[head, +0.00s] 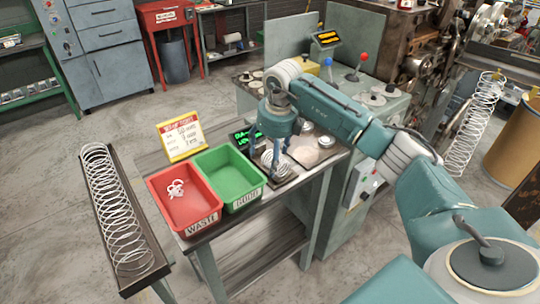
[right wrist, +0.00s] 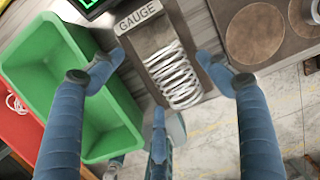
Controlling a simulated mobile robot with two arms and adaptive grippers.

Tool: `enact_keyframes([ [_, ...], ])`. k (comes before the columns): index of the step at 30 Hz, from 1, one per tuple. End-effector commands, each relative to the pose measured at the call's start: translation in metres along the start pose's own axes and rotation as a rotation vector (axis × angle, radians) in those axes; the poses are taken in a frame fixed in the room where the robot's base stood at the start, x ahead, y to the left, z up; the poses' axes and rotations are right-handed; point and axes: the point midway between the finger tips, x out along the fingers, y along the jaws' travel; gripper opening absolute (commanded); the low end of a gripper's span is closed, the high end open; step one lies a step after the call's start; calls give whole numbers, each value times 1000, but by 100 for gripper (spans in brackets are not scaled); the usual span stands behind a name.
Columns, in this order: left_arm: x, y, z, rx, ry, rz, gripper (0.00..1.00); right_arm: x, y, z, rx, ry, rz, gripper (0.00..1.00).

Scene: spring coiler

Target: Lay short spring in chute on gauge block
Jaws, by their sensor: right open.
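In the head view the spring (head: 271,161) shows under my right gripper (head: 279,146). My right gripper is open, its fingers spread around the block, also in the right wrist view (right wrist: 158,78). The fingers look clear of the spring; I cannot tell their exact height above it. The chute's walls are hard to make out under the coils. My left gripper is out of view.
A green GOOD bin (head: 228,175) and a red WASTE bin (head: 181,203) with a tangled white piece (head: 175,188) stand left of the gauge block. A long spring (head: 112,215) lies in a dark trough (head: 140,281) farther left.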

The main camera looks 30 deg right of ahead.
Motion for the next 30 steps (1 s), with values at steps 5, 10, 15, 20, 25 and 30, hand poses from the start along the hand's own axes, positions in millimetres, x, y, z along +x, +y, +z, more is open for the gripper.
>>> enact_keyframes([
  [5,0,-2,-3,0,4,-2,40,-13,0,1,-1,-3,0,76],
  [10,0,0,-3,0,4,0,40,-46,-1,2,0,-5,-1,76],
  [15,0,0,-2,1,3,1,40,-82,0,2,-1,-5,0,76],
  [20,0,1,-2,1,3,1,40,-107,0,1,0,-2,0,76],
  [25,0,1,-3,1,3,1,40,-118,0,0,1,0,0,76],
  [30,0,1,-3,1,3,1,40,-120,0,0,0,1,0,76],
])
